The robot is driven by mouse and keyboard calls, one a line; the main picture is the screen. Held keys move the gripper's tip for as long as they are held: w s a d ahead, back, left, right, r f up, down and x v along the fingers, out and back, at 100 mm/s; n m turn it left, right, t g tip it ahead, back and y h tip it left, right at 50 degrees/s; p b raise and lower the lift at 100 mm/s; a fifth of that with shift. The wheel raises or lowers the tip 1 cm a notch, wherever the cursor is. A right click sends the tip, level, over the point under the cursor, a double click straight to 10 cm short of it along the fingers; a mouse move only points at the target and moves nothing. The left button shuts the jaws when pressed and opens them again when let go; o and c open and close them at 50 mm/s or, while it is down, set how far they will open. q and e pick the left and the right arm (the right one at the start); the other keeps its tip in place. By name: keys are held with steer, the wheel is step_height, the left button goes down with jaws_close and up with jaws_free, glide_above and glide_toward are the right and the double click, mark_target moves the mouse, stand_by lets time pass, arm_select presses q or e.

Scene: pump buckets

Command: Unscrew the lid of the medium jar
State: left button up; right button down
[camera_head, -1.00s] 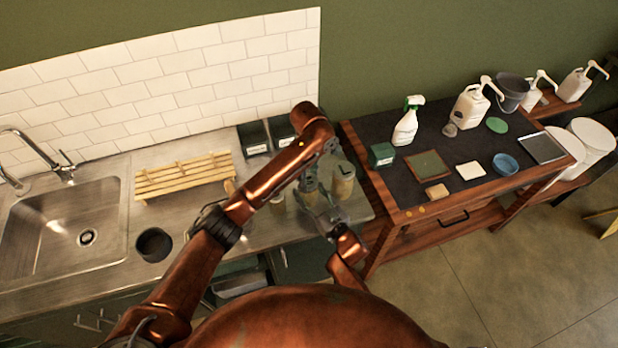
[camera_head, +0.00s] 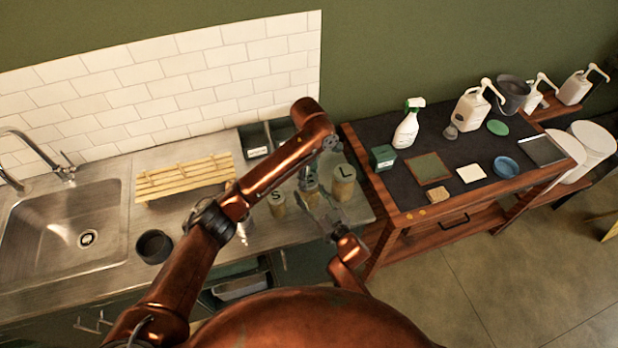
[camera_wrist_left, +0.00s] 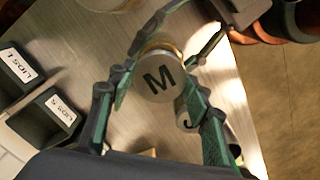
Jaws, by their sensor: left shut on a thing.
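The medium jar (camera_head: 311,194) stands upright on the steel counter, mostly hidden by my arms in the head view. Its round lid (camera_wrist_left: 158,82), marked M, faces the left wrist camera. My left gripper (camera_wrist_left: 159,68) comes from above, with its two fingers on opposite sides of the lid, shut on it. My right gripper (camera_head: 324,212) is low beside the jar. Its fingers also show in the wrist view (camera_wrist_left: 186,38) around the jar's side; whether they press on it is unclear.
The small jar (camera_head: 276,204) is left of the medium jar and the large jar (camera_head: 343,184) right of it. Dark labelled bins (camera_head: 255,140) stand behind. A wooden rack (camera_head: 185,178), dark cup (camera_head: 154,246) and sink (camera_head: 70,225) are left. The dark-topped table (camera_head: 395,195) adjoins right.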

arm_select(q)
steer(key=shift+r, duration=0.1)
steer(key=shift+r, duration=2)
arm_select(e)
steer(key=c, duration=0.9)
jaws_free()
steer(key=shift+o, duration=0.2)
steer(key=v, duration=1.2)
arm_select(q)
steer(key=shift+d, duration=0.1)
arm_select(e)
steer(key=shift+f, duration=0.1)
